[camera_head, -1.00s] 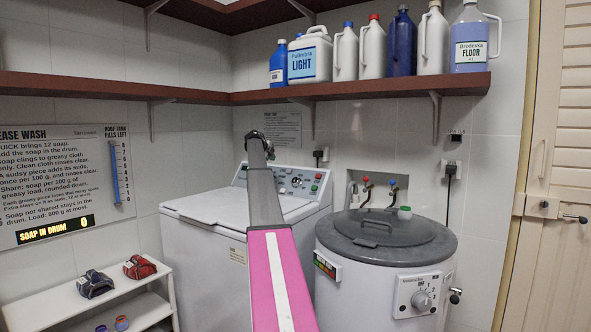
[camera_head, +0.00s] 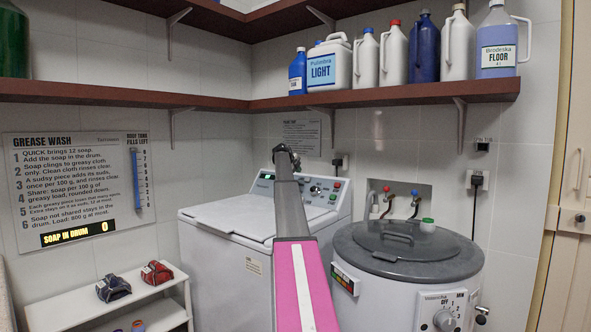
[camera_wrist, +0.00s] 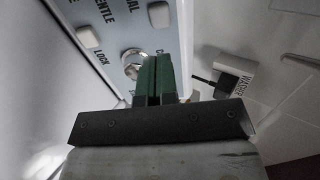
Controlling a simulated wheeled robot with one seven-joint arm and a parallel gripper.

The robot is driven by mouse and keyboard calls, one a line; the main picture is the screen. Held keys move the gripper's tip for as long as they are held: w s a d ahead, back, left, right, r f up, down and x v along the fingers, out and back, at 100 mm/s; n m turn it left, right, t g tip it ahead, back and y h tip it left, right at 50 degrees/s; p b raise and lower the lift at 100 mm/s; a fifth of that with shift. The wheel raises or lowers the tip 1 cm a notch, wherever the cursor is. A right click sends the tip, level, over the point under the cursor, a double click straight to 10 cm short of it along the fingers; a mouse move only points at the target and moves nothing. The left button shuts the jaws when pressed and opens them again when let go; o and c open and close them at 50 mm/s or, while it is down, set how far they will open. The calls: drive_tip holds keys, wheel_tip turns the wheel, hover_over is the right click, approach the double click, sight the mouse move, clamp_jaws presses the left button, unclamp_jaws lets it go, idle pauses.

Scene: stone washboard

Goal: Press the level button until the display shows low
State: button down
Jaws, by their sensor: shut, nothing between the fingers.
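The white washing machine (camera_head: 230,225) stands in the corner with its control panel (camera_head: 325,197) along the back edge. A small lit green display (camera_head: 268,176) sits at the panel's left; its text is too small to read. In the wrist view the panel (camera_wrist: 85,40) shows white buttons (camera_wrist: 159,14) and a round metal knob (camera_wrist: 131,58). Labels ending in "ENTLE" and "LOCK" show; no level label is readable. My gripper (camera_head: 287,158) is above the panel. Its green fingers (camera_wrist: 152,68) are together and empty, overlapping the panel's edge near the knob; contact cannot be told.
A black plug and cable (camera_wrist: 220,82) are on the wall beside the panel. A shelf (camera_head: 400,95) with several bottles runs above. A grey-lidded round washer (camera_head: 440,285) stands to the right. A white rack (camera_head: 125,300) is at lower left, a wall sign (camera_head: 75,190) above it.

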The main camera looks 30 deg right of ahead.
sight(307, 179)
drive_tip(key=x, duration=0.9)
drive_tip(key=shift+x, duration=0.9)
